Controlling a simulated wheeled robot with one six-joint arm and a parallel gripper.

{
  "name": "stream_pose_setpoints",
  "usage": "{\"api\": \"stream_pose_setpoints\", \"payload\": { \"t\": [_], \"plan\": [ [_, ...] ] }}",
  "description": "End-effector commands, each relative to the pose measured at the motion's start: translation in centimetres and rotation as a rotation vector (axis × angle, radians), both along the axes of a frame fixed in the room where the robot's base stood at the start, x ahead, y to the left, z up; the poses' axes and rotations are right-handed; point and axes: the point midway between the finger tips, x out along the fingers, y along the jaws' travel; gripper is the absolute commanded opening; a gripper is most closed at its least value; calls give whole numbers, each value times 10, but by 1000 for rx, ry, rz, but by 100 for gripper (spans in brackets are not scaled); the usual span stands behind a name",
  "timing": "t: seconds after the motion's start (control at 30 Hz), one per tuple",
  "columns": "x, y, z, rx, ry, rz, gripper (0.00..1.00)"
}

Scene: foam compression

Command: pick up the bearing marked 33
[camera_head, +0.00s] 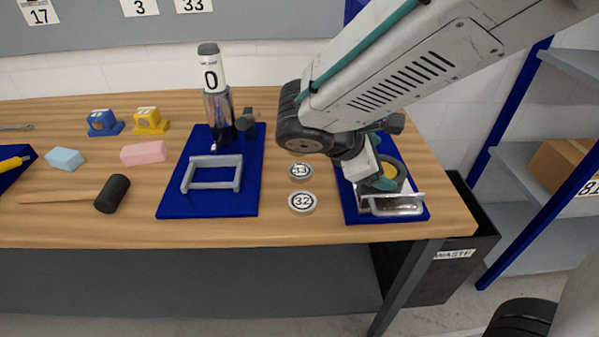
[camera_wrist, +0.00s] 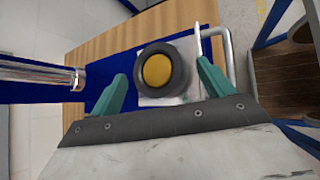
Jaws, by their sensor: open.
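The bearing marked 33 (camera_head: 300,171) is a small silver disc lying flat on the wooden table, between two blue bases; its number is small but appears to read 33. A similar disc marked 32 (camera_head: 302,203) lies just in front of it. My gripper (camera_head: 382,180) is over the right blue base, to the right of both discs and apart from them. In the wrist view my gripper (camera_wrist: 162,72) is open, its teal fingers spread on either side of a dark ring with a yellow centre (camera_wrist: 158,70). Neither disc is recognisable in the wrist view.
The left blue base (camera_head: 175,208) carries a grey frame and an upright cylinder marked 0 (camera_head: 213,76). The right blue base (camera_head: 349,206) has a metal handle frame (camera_head: 408,208). A mallet (camera_head: 112,194) and a pink block (camera_head: 144,152) lie left. A waste bin (camera_head: 440,275) stands right.

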Motion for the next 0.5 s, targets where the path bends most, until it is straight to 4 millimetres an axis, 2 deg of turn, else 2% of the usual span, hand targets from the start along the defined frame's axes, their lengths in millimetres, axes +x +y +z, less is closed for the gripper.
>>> {"api": "stream_pose_setpoints", "payload": {
  "t": [0.03,0.13,0.3,0.4,0.5],
  "plan": [
    [11,26,-12,-78,29,125,81],
    [28,70,-30,-212,65,345,81],
    [39,142,-62,-403,102,651,81],
    [39,167,-74,-471,111,758,81],
    [40,179,-81,-504,114,810,81]
  ]
}}
